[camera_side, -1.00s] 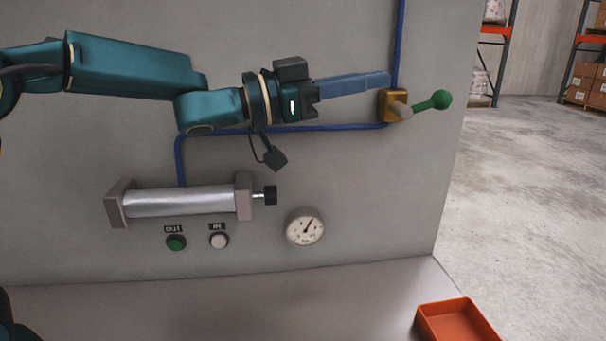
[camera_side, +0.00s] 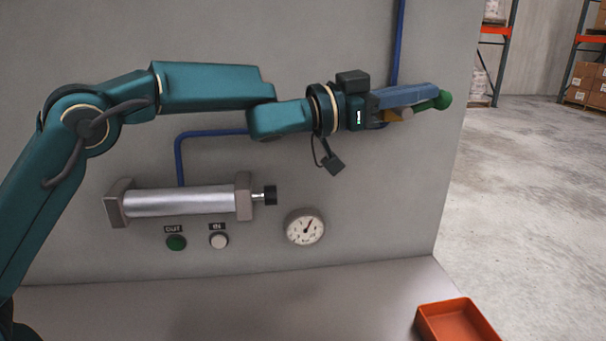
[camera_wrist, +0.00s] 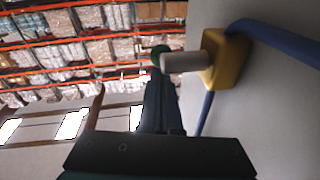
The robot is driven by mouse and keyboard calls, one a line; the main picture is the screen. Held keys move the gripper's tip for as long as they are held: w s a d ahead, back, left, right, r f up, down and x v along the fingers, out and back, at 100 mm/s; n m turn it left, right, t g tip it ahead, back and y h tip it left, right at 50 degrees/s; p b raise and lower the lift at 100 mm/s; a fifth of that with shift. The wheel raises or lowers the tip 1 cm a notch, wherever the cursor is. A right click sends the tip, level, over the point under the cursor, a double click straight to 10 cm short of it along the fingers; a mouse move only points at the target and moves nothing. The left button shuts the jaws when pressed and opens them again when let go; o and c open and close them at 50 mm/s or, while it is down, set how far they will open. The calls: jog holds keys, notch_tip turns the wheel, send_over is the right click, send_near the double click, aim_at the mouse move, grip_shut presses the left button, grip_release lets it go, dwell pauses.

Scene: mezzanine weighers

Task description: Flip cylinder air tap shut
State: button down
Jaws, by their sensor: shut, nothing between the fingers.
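The air tap is a brass-yellow block (camera_side: 391,117) on the grey panel, with a pale spindle (camera_side: 407,115) and a green lever ending in a round knob (camera_side: 445,100). The lever points right and slightly up, across the line of the blue hose. My gripper (camera_side: 434,88) is shut and empty, its blue fingers lying just above and in front of the lever and hiding part of the tap. In the wrist view the yellow block (camera_wrist: 228,58) and spindle (camera_wrist: 186,62) are right of the fingertips; the green knob (camera_wrist: 160,55) shows just beyond them. Contact cannot be told.
Blue hose (camera_side: 398,45) runs up from the tap, with another stretch (camera_side: 212,133) leading to the silver cylinder (camera_side: 180,200). Below are a gauge (camera_side: 305,227), a green OUT button (camera_side: 176,242) and a white IN button (camera_side: 219,241). An orange tray (camera_side: 428,325) sits lower right.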

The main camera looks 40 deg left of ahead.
jog(key=shift+d, duration=0.1)
jog(key=shift+w+d+f, duration=0.2)
jog(key=shift+w+d, duration=0.05)
jog(key=shift+w, duration=0.05)
dwell(1.4)
